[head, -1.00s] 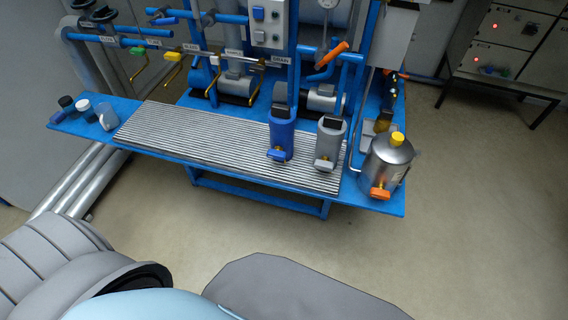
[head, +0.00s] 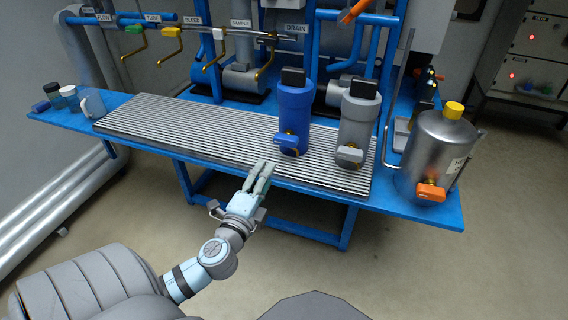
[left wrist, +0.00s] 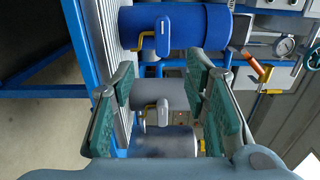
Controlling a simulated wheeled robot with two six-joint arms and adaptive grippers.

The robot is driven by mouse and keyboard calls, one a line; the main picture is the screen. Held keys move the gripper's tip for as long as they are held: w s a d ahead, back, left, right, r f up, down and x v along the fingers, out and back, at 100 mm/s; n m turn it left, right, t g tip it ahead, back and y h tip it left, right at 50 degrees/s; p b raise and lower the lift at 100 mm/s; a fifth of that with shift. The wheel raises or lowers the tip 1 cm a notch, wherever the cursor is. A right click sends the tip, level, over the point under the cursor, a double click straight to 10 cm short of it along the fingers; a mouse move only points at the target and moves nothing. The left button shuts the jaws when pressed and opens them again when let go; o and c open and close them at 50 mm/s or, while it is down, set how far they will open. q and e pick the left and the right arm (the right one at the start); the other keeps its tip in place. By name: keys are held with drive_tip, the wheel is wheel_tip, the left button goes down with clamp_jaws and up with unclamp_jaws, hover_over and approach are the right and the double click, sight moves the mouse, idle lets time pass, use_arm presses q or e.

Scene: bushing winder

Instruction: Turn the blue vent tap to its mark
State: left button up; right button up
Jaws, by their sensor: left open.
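A blue canister (head: 293,108) stands upright on the ribbed grey drip mat near the front edge of the blue bench. A small brass tap with a blue handle (head: 288,139) sits low on its front; this tap also shows in the left wrist view (left wrist: 162,36). I cannot make out a mark beside it. My left gripper (head: 264,168) is open and empty at the bench's front edge, below and left of the tap and apart from it. In the left wrist view its two green-padded fingers (left wrist: 160,75) stand wide apart. My right gripper is not in view.
A grey canister (head: 358,120) with its own tap stands right of the blue one, then a steel can (head: 437,150) with an orange-handled tap. Small cups (head: 70,97) sit at the left end. The ribbed mat (head: 180,130) is clear left of the blue canister.

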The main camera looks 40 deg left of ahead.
sight(284, 143)
use_arm(q)
drive_tip(key=b+x, duration=0.1)
drive_tip(key=x, duration=1.2)
drive_tip(key=shift+w+a+r, duration=0.1)
drive_tip(key=shift+w+r, duration=0.05)
drive_tip(key=shift+w+a, duration=0.1)
drive_tip(key=shift+w, duration=0.35)
clamp_jaws()
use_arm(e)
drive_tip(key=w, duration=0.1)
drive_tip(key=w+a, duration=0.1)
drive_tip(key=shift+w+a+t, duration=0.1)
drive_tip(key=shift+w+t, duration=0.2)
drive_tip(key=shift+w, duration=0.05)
